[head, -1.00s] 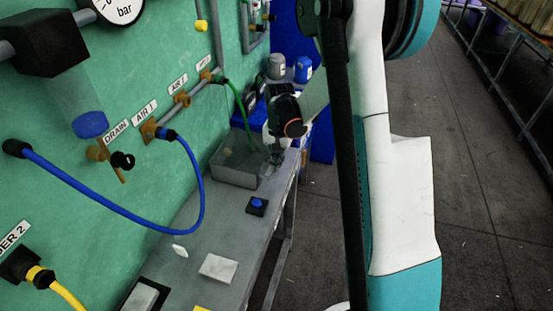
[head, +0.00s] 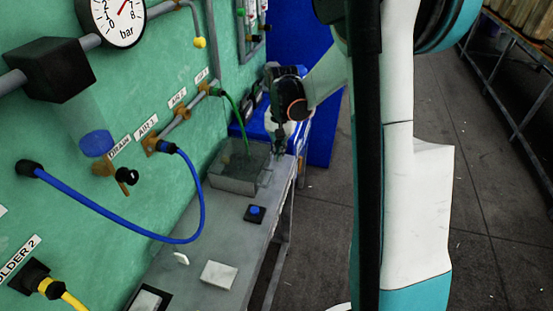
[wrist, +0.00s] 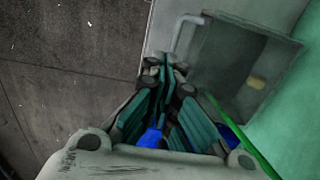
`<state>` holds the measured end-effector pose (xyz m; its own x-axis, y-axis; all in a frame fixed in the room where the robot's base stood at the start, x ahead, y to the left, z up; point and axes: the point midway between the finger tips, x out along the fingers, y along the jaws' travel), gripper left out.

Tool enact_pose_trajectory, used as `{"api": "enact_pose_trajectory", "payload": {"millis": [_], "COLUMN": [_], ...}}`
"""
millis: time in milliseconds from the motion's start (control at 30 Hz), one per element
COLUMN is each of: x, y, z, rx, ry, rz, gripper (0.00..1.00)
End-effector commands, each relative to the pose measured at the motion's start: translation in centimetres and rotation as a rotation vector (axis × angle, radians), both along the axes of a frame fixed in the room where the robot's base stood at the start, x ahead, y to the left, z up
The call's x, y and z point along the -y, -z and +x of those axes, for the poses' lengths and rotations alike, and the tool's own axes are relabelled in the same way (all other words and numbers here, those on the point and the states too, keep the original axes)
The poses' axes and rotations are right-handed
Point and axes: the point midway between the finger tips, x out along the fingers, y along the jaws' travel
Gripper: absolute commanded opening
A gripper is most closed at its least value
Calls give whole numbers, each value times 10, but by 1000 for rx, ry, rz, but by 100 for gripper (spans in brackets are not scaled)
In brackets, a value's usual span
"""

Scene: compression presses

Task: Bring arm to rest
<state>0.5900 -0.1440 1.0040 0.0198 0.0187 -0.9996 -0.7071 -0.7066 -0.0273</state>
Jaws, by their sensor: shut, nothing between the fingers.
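My gripper (head: 279,150) points down near the right edge of the clear bin (head: 236,186), toward the far end of the grey bench. Its fingers are shut and empty. In the wrist view my gripper (wrist: 165,65) shows its closed fingertips over the pale bench surface, left of the clear bin (wrist: 235,70). I cannot tell how high the tips are above the bench. My white and teal arm reaches across the right of the head view.
The green panel on the left carries a pressure gauge (head: 118,18), valves, a blue hose (head: 195,215), a yellow hose (head: 68,298) and a green hose (head: 238,122). A blue button box (head: 255,213) and a white block (head: 218,275) sit on the bench (head: 205,237). Open floor lies right.

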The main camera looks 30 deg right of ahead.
Motion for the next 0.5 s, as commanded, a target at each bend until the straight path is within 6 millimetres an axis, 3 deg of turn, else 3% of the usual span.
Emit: {"api": "enact_pose_trajectory", "payload": {"millis": [33,200,500], "x": [1,4,6], "y": [-12,-34,-43], "z": [-2,-5,-6], "rx": [0,0,0], "ry": [1,1,0], "rz": [0,0,0], "gripper": [0,0,0]}}
